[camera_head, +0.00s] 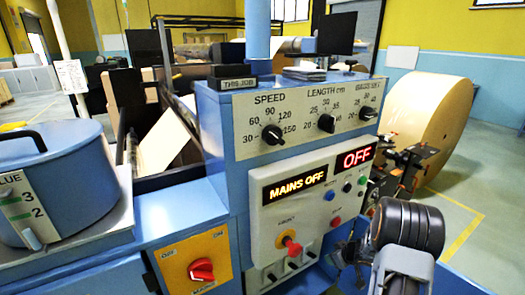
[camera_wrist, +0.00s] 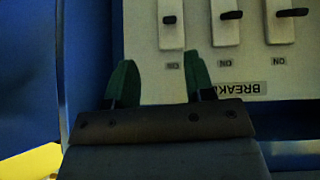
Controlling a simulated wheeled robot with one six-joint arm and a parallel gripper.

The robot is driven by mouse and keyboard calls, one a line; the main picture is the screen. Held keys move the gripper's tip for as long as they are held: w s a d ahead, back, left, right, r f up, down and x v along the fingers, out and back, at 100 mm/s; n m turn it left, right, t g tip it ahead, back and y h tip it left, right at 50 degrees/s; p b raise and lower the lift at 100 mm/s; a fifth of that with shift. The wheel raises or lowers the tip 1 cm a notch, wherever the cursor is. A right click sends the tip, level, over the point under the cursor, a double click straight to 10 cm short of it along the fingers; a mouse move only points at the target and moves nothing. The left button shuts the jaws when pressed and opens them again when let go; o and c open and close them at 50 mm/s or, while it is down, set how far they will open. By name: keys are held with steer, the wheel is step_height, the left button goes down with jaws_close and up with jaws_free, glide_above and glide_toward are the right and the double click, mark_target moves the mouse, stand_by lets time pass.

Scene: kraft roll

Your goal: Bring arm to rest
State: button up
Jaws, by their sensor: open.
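My gripper (camera_wrist: 160,80) shows in the wrist view with two green-tipped fingers apart and nothing between them. It is in front of a pale breaker panel (camera_wrist: 150,85) with three dark-levered switches, one of them the left switch (camera_wrist: 171,22). I cannot tell how far the fingertips are from the panel. In the head view my arm (camera_head: 408,228) comes in at the lower right, beside the blue machine console (camera_head: 215,130). The finger tips are not clear there.
The console carries a display reading MAINS OFF (camera_head: 295,186), an OFF display (camera_head: 357,158), a red stop button (camera_head: 293,247) and a red rotary switch (camera_head: 201,270). A big kraft roll (camera_head: 430,110) stands behind at right. A blue drum (camera_head: 55,180) is at left.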

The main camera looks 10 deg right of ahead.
steer(key=s+d+m+g+h, duration=0.2)
steer(key=s+d+m+h, duration=0.1)
steer(key=s+d+h, duration=0.15)
steer(key=s+r+m+g+h, duration=0.2)
steer(key=s+r, duration=0.2)
steer(key=r, duration=0.3)
steer(key=s+a+r+y, duration=0.2)
steer(key=s+a+r, duration=0.5)
steer(key=a+r, duration=0.2)
steer(key=s+a+r+t+y, duration=0.1)
steer(key=s+a+r, duration=0.5)
steer(key=a, duration=0.6)
step_height(320, 180, up, 3)
steer(key=shift+s+f+y, duration=0.1)
steer(key=shift+s+y, duration=0.25)
steer(key=shift+y, duration=0.1)
